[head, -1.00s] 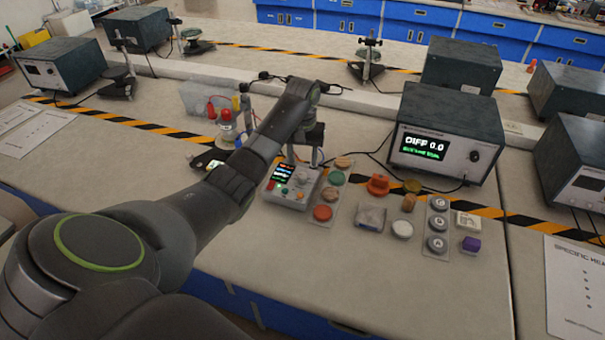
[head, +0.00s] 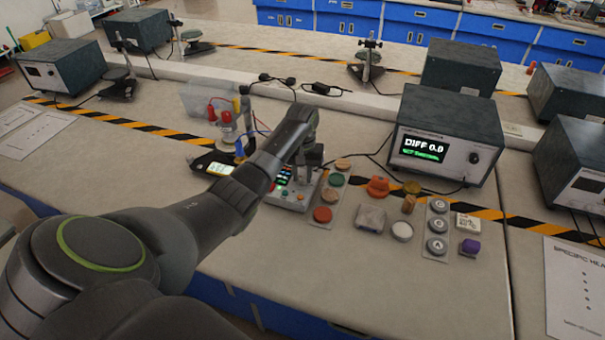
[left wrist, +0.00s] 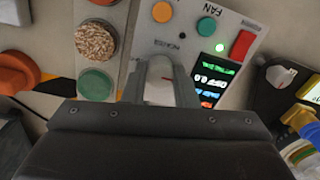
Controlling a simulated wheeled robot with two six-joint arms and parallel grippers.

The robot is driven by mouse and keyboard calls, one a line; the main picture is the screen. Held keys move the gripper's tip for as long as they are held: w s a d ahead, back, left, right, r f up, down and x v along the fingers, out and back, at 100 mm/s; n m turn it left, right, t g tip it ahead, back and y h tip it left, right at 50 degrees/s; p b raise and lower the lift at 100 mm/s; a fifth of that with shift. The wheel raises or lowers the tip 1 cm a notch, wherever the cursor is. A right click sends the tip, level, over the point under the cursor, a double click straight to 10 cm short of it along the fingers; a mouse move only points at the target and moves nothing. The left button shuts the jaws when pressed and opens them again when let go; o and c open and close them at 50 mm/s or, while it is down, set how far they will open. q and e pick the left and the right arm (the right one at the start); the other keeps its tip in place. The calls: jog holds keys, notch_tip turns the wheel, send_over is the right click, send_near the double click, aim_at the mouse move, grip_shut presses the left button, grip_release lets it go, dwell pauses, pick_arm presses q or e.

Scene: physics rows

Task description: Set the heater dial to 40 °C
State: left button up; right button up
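The heater control box (head: 290,202) sits on the bench in the middle of the head view, partly hidden by my left arm. In the left wrist view its grey panel (left wrist: 188,22) shows a dark display with coloured text (left wrist: 212,82), a green button, an orange button and a red switch. A pale dial (left wrist: 158,82) shows there too, its lower part hidden by the gripper body. My left gripper (head: 312,165) is above the box, pointing down. In the left wrist view its fingers (left wrist: 160,84) are apart, one either side of the dial; contact is unclear. My right gripper is not in view.
Beside the box lies a plate with round coloured discs (head: 323,213). Further right are an orange piece (head: 377,186), a white disc (head: 402,230) and a strip of round weights (head: 437,224). Behind stands an instrument reading DIFF 0.0 (head: 450,120). A meter (head: 213,165) lies left.

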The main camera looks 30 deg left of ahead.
pick_arm(q)
jog(key=shift+c, duration=1)
jog(key=shift+r, duration=0.1)
jog(key=shift+r+m+p, duration=0.1)
jog(key=shift+m+p, duration=0.5)
jog(key=shift+p, duration=0.1)
jog(key=shift+m+p, duration=0.9)
jog(key=shift+m, duration=0.2)
jog(key=shift+m+p, duration=0.6)
jog(key=shift+m, duration=0.6)
jog(key=shift+m+p, duration=0.55)
jog(key=shift+m, duration=0.95)
jog(key=shift+w, duration=0.1)
